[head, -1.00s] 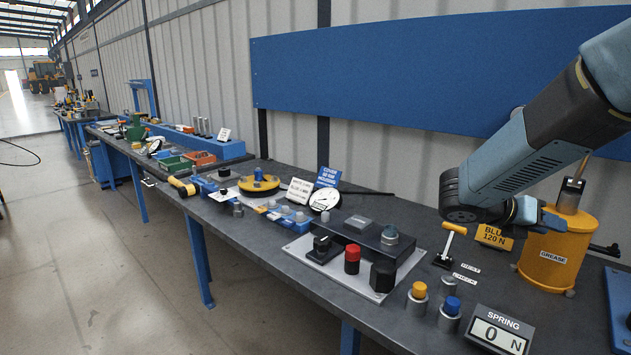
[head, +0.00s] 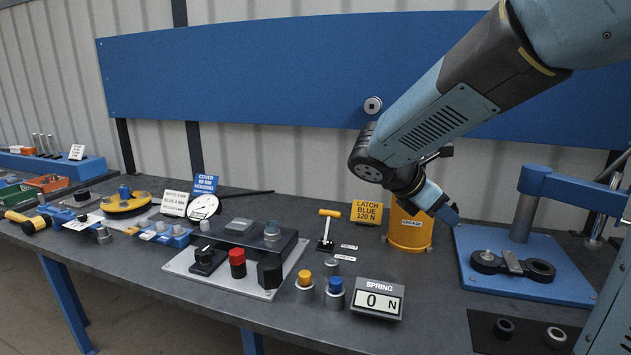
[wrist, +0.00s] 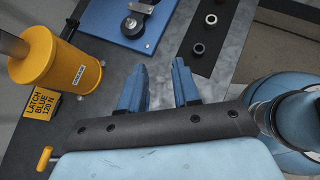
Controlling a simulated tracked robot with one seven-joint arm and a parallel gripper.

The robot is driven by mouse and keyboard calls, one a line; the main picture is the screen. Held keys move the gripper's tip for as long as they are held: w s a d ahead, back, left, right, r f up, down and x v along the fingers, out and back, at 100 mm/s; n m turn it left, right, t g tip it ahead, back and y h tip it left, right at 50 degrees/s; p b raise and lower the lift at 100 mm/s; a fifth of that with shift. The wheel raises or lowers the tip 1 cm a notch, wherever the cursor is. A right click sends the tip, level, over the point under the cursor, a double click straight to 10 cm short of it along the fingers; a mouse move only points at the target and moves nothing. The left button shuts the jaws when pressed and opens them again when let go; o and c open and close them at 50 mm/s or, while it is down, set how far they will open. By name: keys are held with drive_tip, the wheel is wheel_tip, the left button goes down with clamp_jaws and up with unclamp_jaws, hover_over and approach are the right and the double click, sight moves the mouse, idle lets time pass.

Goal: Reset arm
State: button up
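My gripper (wrist: 158,85) shows in the wrist view with its two blue fingers apart and nothing between them. It hangs over the grey bench top (wrist: 160,60). In the head view my gripper (head: 447,213) is at the end of my bent arm, in front of the yellow grease pot (head: 410,232) and left of the blue press base (head: 525,265). The grease pot also shows at the left of the wrist view (wrist: 50,62). My gripper touches nothing that I can see.
A spring readout (head: 377,299) showing 0 N stands at the bench front beside couplers with blue (head: 336,287) and yellow (head: 305,280) tops. A yellow T-handle (head: 327,230) stands upright behind. A black mat (wrist: 208,40) with rings lies right of the press base.

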drive_tip(key=s+a+r+m+t+y, duration=0.1)
drive_tip(key=s+m+y, duration=0.3)
drive_tip(key=s+m, duration=0.4)
drive_tip(key=s+r+m+t+y, duration=0.1)
drive_tip(key=s+m+y, duration=0.4)
drive_tip(key=m, duration=0.7)
drive_tip(key=s+t, duration=0.1)
drive_tip(key=s, duration=0.1)
drive_tip(key=shift+s+a+r+y, duration=0.2)
drive_tip(key=shift+s+a+y, duration=0.1)
drive_tip(key=shift+s+a, duration=0.05)
